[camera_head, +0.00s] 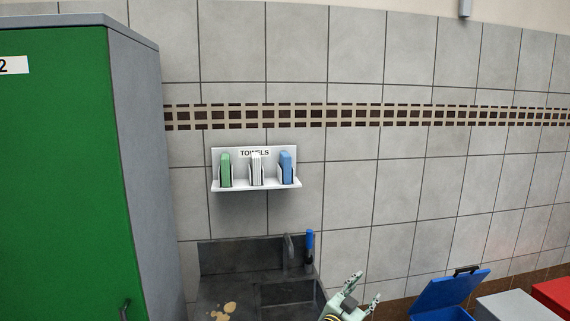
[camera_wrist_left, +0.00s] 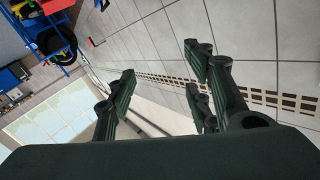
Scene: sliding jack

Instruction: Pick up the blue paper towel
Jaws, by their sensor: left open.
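The blue paper towel (camera_head: 286,168) stands upright in the right slot of a white wall shelf (camera_head: 258,187) labelled TOWELS. A white towel (camera_head: 256,169) stands in the middle slot and a green towel (camera_head: 226,170) in the left slot. My left gripper (camera_head: 366,289) is at the bottom of the head view, lower and to the right of the shelf, apart from it. Its fingers are spread and empty. In the left wrist view the open fingers (camera_wrist_left: 160,85) show with no towel between them. My right gripper is not in view.
A dark sink (camera_head: 222,258) with a tap and a blue-handled item (camera_head: 310,246) is below the shelf. A tall green and grey cabinet (camera_head: 65,165) stands at left. A blue bin with an open lid (camera_head: 450,291) is at lower right. The wall around the shelf is bare.

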